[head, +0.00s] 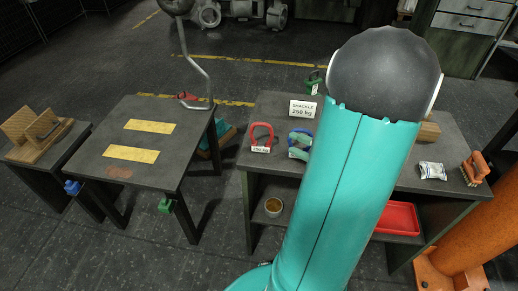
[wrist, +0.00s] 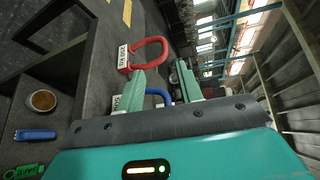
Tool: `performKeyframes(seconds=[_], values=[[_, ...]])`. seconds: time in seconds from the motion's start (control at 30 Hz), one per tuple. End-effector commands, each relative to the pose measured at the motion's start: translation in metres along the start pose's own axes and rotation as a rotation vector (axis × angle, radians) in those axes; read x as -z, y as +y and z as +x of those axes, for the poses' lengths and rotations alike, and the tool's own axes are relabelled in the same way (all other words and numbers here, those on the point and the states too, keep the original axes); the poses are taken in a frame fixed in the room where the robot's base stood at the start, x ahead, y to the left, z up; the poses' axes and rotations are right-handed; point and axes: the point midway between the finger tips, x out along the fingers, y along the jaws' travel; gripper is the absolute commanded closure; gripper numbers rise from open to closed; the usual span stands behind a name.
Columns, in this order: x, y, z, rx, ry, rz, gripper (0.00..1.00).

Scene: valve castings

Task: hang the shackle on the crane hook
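A red shackle (head: 262,132) stands on the right-hand bench with a small white tag at its foot; it also shows in the wrist view (wrist: 152,45). A blue shackle (head: 300,134) is just right of it, partly hidden by my gripper. A green shackle (head: 312,80) is behind a sign reading "SHACKLE 250 kg" (head: 303,110). My gripper (wrist: 160,80) is open, its teal fingers apart, with the blue shackle's bow (wrist: 159,95) showing between or beyond them; contact cannot be told. The crane hook (head: 197,68) is a bent grey rod hanging above the left table's right edge.
The left table (head: 120,115) has two yellow strips on top. A wooden rack (head: 40,137) stands farther left. A silver packet (head: 432,171) and an orange-handled brush (head: 475,168) lie at the bench's right. A red tray (head: 397,218) and bowl (head: 273,207) sit below.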

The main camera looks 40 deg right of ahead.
Motion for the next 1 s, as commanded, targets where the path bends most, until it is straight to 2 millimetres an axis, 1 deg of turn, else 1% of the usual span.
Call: performKeyframes(seconds=[0.07, 0.17, 0.27, 0.37, 0.43, 0.5, 0.57, 0.6, 0.67, 0.77, 0.87, 0.9, 0.97, 1.0], values=[[0.000, 0.000, 0.000, 0.000, 0.001, -0.003, 0.64], [0.002, -0.005, 0.008, -0.013, 0.021, -0.055, 0.64], [0.005, -0.020, 0.028, -0.056, 0.078, -0.207, 0.64], [0.007, -0.044, 0.055, -0.127, 0.173, -0.432, 0.64], [0.003, -0.064, 0.073, -0.189, 0.239, -0.591, 0.64], [-0.005, -0.082, 0.086, -0.258, 0.296, -0.728, 0.64], [-0.016, -0.096, 0.093, -0.323, 0.331, -0.831, 0.64], [-0.025, -0.104, 0.097, -0.367, 0.346, -0.893, 0.64], [-0.042, -0.114, 0.101, -0.437, 0.355, -0.973, 0.64], [-0.078, -0.124, 0.101, -0.554, 0.327, -1.085, 0.64], [-0.123, -0.126, 0.095, -0.666, 0.236, -1.178, 0.64], [-0.143, -0.124, 0.090, -0.705, 0.181, -1.213, 0.64], [-0.176, -0.120, 0.081, -0.756, 0.078, -1.266, 0.64], [-0.199, -0.116, 0.073, -0.782, -0.003, -1.303, 0.64]])
